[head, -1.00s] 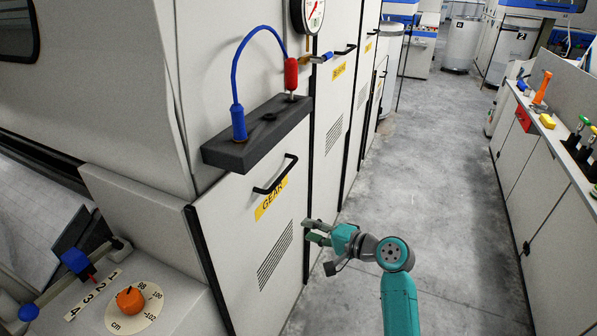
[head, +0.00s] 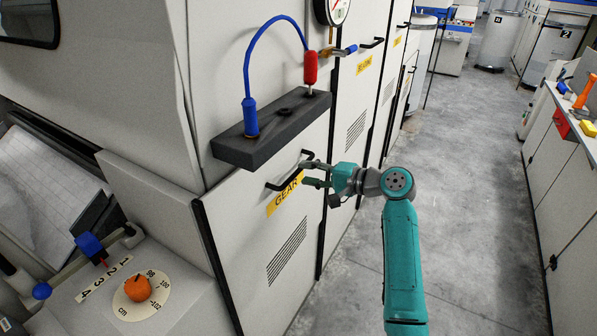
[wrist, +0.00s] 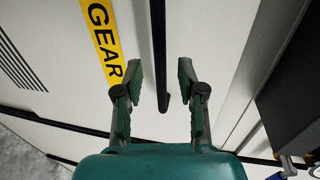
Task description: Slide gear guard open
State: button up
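The gear guard (head: 245,230) is a pale panel with a yellow GEAR label (head: 285,195), vent slots and a black bar handle (head: 285,175). My gripper (head: 312,173) is at the right end of that handle. In the wrist view my gripper (wrist: 161,80) is open, with one green finger on each side of the black handle (wrist: 159,45). Gaps show between the bar and both fingers. The GEAR label (wrist: 104,42) lies left of the handle there. Contact or depth along the bar is hard to tell.
A dark ledge (head: 270,135) with a blue cable (head: 265,40), a blue plug and a red plug (head: 310,68) juts out above the guard. An orange knob (head: 138,288) sits on a dial at lower left. The grey floor (head: 460,150) to the right is clear.

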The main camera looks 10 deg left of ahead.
aim_at(298, 169)
jog(key=shift+x, duration=1.9)
jog(key=shift+s, duration=0.1)
grip_shut()
